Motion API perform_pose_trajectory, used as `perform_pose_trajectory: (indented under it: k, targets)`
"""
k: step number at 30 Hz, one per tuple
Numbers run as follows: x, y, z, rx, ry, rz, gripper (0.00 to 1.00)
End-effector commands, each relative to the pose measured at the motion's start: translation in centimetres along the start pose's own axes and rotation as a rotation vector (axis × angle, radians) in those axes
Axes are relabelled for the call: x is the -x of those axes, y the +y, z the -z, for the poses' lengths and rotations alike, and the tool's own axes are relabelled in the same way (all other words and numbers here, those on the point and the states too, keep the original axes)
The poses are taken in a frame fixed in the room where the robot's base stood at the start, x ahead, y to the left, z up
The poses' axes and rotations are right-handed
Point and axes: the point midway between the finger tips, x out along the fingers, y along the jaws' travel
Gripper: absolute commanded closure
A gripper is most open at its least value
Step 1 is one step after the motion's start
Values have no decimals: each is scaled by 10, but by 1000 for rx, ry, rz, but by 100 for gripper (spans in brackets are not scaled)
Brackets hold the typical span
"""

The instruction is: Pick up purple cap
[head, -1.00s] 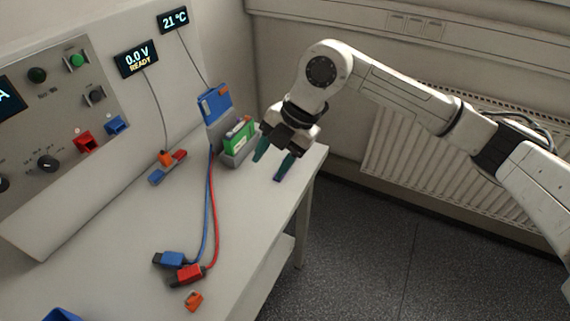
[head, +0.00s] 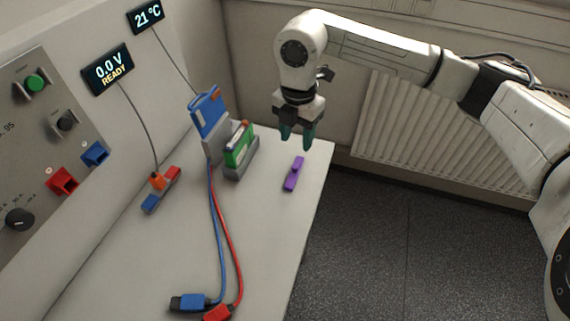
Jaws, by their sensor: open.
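The purple cap (head: 293,174) lies on the bench top near its right edge, fully in view. My gripper (head: 297,140) points down with its dark green fingers parted and nothing between them. It is above and just behind the cap in the picture, apart from it.
Left of the cap stands a grey holder (head: 243,166) with a green block (head: 239,147), beside a blue battery (head: 209,113). Blue (head: 189,302) and red (head: 217,313) plugs lie at the front with their cables. The bench (head: 266,224) is clear in front of the cap.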

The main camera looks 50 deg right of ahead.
Motion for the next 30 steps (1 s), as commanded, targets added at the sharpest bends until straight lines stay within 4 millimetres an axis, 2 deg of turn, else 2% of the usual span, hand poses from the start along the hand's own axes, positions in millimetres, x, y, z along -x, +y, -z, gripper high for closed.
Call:
perform_pose_trajectory:
  k: [6,17,24,30]
  targets:
    - [-32,0,1,-2,4,2,51]
    - [-63,0,0,-1,5,1,51]
    - [-96,2,-1,-1,2,1,51]
    - [-104,2,-2,0,1,-1,51]
